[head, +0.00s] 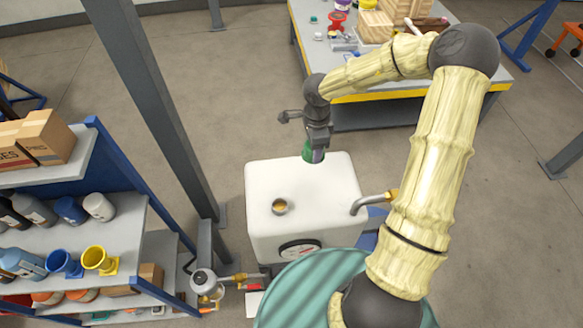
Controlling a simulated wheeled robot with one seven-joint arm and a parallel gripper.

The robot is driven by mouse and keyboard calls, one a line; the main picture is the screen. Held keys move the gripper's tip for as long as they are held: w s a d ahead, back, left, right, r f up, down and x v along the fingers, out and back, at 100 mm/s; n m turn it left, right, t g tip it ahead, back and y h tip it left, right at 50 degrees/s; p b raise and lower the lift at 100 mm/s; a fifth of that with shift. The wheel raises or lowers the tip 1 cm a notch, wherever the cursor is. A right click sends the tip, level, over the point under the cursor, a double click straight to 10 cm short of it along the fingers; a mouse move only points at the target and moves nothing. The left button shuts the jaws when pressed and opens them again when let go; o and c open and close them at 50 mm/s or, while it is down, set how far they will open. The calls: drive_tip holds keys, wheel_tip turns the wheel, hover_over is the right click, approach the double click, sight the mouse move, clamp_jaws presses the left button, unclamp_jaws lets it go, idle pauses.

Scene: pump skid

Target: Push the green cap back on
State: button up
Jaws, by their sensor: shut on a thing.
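The green cap (308,151) is in my gripper (315,150), near the back edge of the white tank (305,185) in the head view. My gripper points down and is shut on the cap, hiding part of it. I cannot tell whether the cap touches the tank top or hangs above it. A small round brass-coloured opening (280,206) with a grey rim sits on the tank top, nearer the front left. The cap is apart from this opening, behind it and to the right.
A bent pipe (370,200) with a brass fitting joins the tank's right side. A gauge (300,250) is on its front. A grey post (160,100) and a shelf of bottles (70,225) stand left. A cluttered workbench (400,100) stands behind. A teal ribbed drum (300,295) is in front.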

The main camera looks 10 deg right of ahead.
drive_tip(key=n, duration=0.2)
drive_tip(key=w+f+n+b, duration=0.1)
drive_tip(key=n, duration=0.1)
drive_tip(key=w+n, duration=0.1)
drive_tip(key=n, duration=0.1)
drive_tip(key=shift+w+f+n, duration=0.15)
drive_tip(key=shift+f+n, duration=0.05)
drive_tip(key=shift+n, duration=0.2)
drive_tip(key=n, duration=0.2)
drive_tip(key=w+n+b, duration=0.1)
drive_tip(key=n, duration=0.1)
drive_tip(key=w+f+n, duration=0.1)
drive_tip(key=n, duration=0.2)
drive_tip(key=shift+d, duration=0.3)
